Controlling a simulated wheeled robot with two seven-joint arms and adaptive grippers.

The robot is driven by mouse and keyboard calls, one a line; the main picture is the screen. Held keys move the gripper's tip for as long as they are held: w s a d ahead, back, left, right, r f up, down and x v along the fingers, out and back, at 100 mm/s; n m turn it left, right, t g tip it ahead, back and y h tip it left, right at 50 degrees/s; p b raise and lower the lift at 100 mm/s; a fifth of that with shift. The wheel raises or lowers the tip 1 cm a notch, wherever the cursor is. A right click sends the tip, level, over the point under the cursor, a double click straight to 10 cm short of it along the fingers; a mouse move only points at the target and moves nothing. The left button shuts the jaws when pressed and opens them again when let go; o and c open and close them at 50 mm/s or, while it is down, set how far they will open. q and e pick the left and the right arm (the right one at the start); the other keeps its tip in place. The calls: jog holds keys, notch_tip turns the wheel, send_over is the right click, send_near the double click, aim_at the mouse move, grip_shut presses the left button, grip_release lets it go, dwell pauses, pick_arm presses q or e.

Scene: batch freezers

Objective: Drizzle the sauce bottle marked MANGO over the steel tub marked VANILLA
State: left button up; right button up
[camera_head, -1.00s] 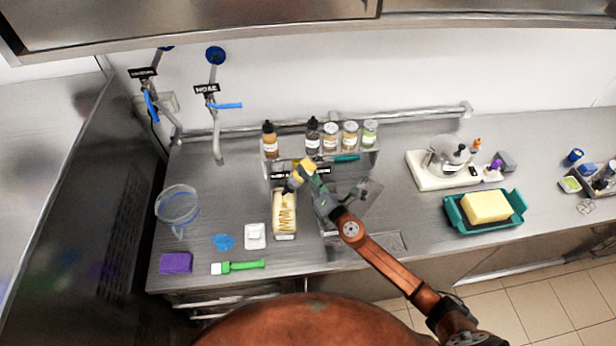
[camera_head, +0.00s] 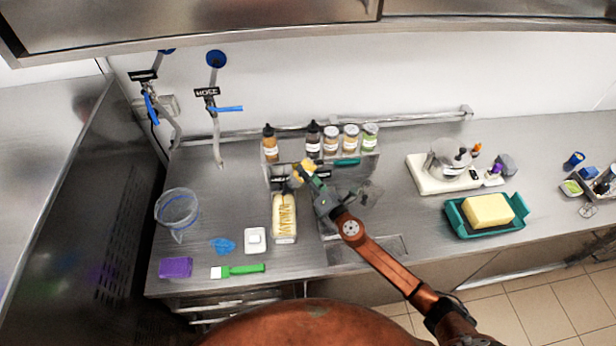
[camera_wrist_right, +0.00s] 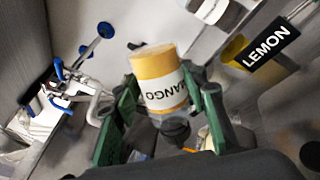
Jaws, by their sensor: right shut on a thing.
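My right gripper (camera_head: 306,181) is shut on a yellow sauce bottle (camera_head: 305,168), held above the rear end of a steel tub (camera_head: 284,240). In the right wrist view the bottle (camera_wrist_right: 160,79) sits between the green fingers, its white label reading MANGO upside down and its dark cap end toward the wrist. The tub holds a pale yellow filling with darker yellow zigzag marks on top. A black tag (camera_head: 280,182) stands behind the tub, partly covered and too small to read. My left gripper is out of view.
A rack (camera_head: 268,174) with several sauce bottles and jars stands behind. A LEMON tag (camera_wrist_right: 268,46) is close in the wrist view.

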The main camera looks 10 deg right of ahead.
aim_at(307, 163)
jog(key=shift+w+d+b, duration=0.1)
jog(key=shift+w+b, duration=0.4)
jog(key=shift+w, duration=0.9)
jog(key=shift+s+m, duration=0.1)
jog(key=shift+m, duration=2)
jog(key=shift+r+m+p, duration=0.85)
jog(key=shift+r+m, duration=0.1)
jog(key=shift+m, duration=0.35)
jog(key=shift+r+m+p, duration=0.35)
jog(key=shift+m+p, duration=0.25)
jog(key=shift+m, duration=0.3)
